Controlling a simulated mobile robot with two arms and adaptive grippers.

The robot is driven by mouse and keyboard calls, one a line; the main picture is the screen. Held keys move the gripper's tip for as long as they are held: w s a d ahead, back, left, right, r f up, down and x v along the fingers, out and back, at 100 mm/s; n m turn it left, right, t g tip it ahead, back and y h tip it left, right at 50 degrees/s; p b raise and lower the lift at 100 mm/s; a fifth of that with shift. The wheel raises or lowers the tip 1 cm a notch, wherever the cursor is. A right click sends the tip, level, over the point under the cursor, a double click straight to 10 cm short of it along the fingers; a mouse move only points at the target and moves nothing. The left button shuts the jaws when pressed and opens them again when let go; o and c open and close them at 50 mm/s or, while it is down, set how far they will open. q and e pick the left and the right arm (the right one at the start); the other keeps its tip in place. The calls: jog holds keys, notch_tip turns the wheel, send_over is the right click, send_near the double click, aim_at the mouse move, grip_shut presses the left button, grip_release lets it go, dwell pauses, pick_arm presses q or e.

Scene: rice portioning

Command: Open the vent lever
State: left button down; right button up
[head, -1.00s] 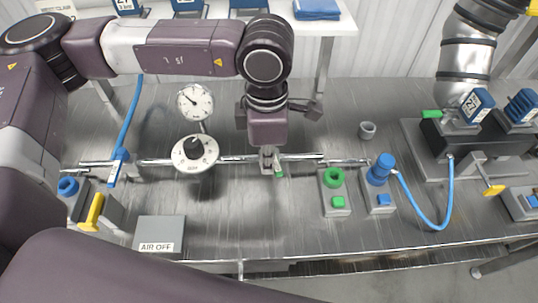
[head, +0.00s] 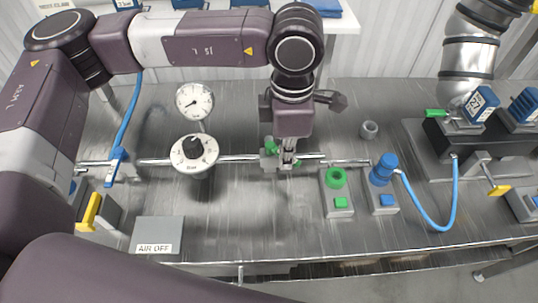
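The vent lever is a small green-tipped lever on a grey valve body (head: 268,160) in the middle of the pipe. Green (head: 271,148) shows at the valve's top, left of the fingers; the rest of the lever is partly hidden. My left gripper (head: 288,165) points down at the pipe just right of the valve body. Its narrow fingers are seen nearly edge-on, so I cannot tell the gap or whether they touch the lever. My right gripper is not in view.
A white gauge (head: 195,101) and a black-knobbed dial (head: 195,152) stand left of the valve. An AIR OFF plate (head: 159,233) lies front left. The bench between is clear.

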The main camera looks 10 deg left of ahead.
pick_arm(q)
jog(key=shift+s+d+f, duration=0.2)
jog(key=shift+s+f, duration=0.1)
jog(key=shift+f, duration=0.05)
jog(key=shift+w+d+b, duration=0.4)
jog(key=shift+w+d, duration=0.3)
jog(key=shift+w, duration=0.15)
jog(key=shift+w+d+b, duration=0.15)
jog(key=shift+w+d, duration=0.05)
jog(key=shift+w, duration=0.35)
jog(key=shift+w+d+b, duration=0.15)
jog(key=shift+w, duration=0.35)
